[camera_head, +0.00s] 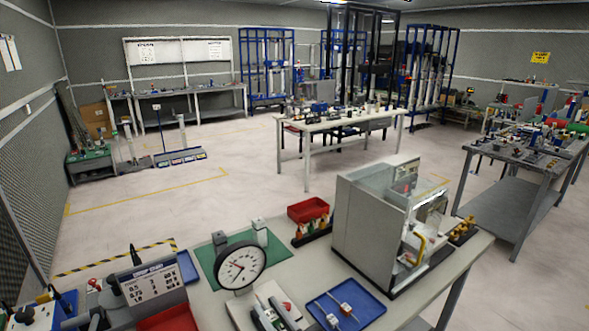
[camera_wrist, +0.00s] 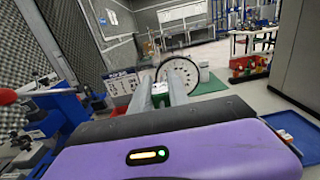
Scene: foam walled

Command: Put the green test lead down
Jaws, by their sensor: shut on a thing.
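My gripper (camera_wrist: 156,82) shows in the wrist view as two grey fingers reaching forward from a purple body. The fingers are shut on a small green thing (camera_wrist: 159,100), which I take to be the green test lead. Most of it is hidden between the fingers and behind the gripper body. It is held above the bench.
A round dial gauge (camera_head: 240,266) stands at the mat; it also shows ahead of the fingers (camera_wrist: 178,76). A glass-fronted cabinet (camera_head: 362,230), red bin (camera_head: 308,210) and blue tray (camera_head: 347,304) are to its right. A crimp chart stand (camera_head: 153,285) is at left. Little bench is clear.

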